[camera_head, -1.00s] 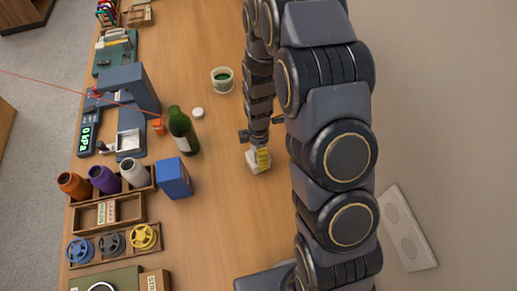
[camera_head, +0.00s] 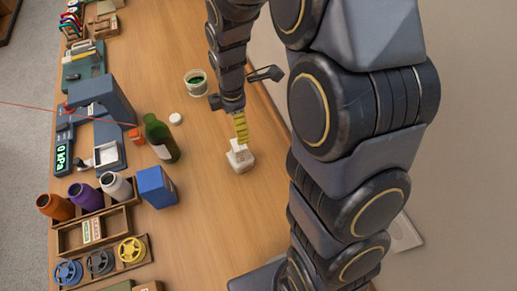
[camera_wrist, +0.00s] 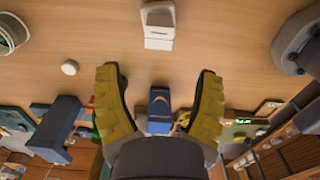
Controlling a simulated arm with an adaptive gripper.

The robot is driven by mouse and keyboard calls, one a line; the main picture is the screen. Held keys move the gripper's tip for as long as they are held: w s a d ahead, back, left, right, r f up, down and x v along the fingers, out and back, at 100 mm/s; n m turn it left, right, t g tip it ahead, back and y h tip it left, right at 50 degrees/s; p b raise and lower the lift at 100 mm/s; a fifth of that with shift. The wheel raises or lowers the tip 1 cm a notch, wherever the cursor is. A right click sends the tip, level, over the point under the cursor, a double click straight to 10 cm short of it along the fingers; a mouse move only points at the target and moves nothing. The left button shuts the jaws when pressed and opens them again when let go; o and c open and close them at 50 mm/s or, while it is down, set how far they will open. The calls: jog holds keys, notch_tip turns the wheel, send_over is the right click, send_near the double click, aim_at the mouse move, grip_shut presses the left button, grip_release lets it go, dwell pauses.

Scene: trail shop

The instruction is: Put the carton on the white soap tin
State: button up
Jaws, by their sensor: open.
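A small white carton (camera_head: 237,146) appears to rest on the wider white soap tin (camera_head: 241,163) on the wooden counter. Both are pale, so the border between them is hard to make out. The white stack also shows at the top of the wrist view, with a plain white face (camera_wrist: 158,43). My gripper (camera_head: 241,128) is just above and behind the stack in the head view, and its near yellow finger overlaps the carton's top. In the wrist view the two yellow fingers (camera_wrist: 158,100) are wide apart with nothing held between them.
A blue box (camera_head: 157,187), a green bottle (camera_head: 160,138) and a white round lid (camera_head: 176,118) stand left of the stack. A jar with green contents (camera_head: 196,83) is farther back. Bottles and spools in wooden trays (camera_head: 92,231) line the left edge. Counter in front is clear.

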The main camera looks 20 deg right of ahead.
jog(key=s+r+m+g, duration=0.1)
jog(key=s+r+m, duration=0.5)
jog(key=s+m, duration=0.3)
jog(key=s+r+m, duration=0.6)
jog(key=s+m, duration=0.3)
jog(key=s, duration=0.4)
jog(key=shift+s+r+g, duration=0.4)
